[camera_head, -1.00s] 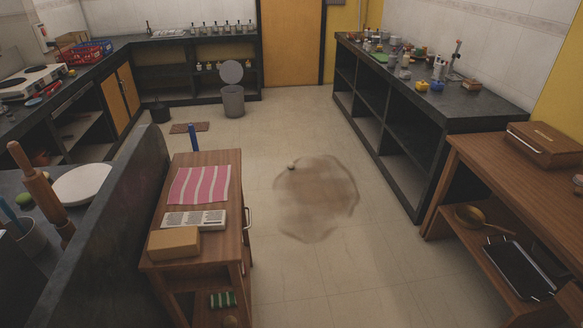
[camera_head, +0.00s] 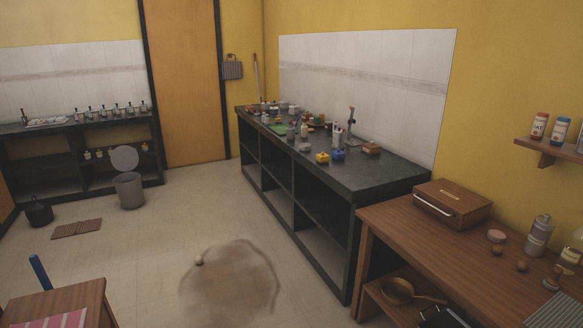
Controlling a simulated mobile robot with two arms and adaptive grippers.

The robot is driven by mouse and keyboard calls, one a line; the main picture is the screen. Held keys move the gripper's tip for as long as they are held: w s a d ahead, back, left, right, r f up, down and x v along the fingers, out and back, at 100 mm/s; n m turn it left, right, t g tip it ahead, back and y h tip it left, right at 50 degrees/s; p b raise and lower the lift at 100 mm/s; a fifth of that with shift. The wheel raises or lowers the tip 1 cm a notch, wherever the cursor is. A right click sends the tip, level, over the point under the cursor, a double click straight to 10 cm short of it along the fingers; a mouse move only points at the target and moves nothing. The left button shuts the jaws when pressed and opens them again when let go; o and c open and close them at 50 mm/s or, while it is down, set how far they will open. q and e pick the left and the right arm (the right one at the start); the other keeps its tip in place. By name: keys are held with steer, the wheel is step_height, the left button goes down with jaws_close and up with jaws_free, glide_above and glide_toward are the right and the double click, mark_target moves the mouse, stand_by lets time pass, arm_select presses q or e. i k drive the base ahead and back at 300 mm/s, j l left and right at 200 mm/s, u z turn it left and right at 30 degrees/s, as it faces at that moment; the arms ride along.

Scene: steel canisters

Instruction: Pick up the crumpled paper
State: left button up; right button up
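A small pale lump (camera_head: 199,261) lies on the floor at the upper left edge of a brown stain (camera_head: 232,287). It may be the crumpled paper, but it is too small to tell for sure. Nothing else in view is clearly crumpled paper. Neither of my grippers shows in the head view.
A grey bin (camera_head: 129,190) with its round lid raised stands on the floor at the left. A long dark counter (camera_head: 345,180) runs along the right wall. A wooden table (camera_head: 455,265) is at the right front. A wooden cart (camera_head: 60,305) is at lower left.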

mark_target(198, 260)
steer(key=i+u, duration=0.15)
steer(key=i, duration=0.3)
steer(key=i+l+u, duration=0.15)
steer(key=i, duration=0.3)
steer(key=i+l+u, duration=0.15)
steer(key=i, duration=0.3)
steer(key=i+l+u, duration=0.15)
steer(key=i, duration=0.25)
steer(key=i+j+u, duration=0.1)
steer(key=i+u, duration=0.2)
steer(key=i, duration=0.6)
steer(key=i+l+u, duration=0.15)
steer(key=i+u, duration=0.2)
steer(key=i, duration=0.55)
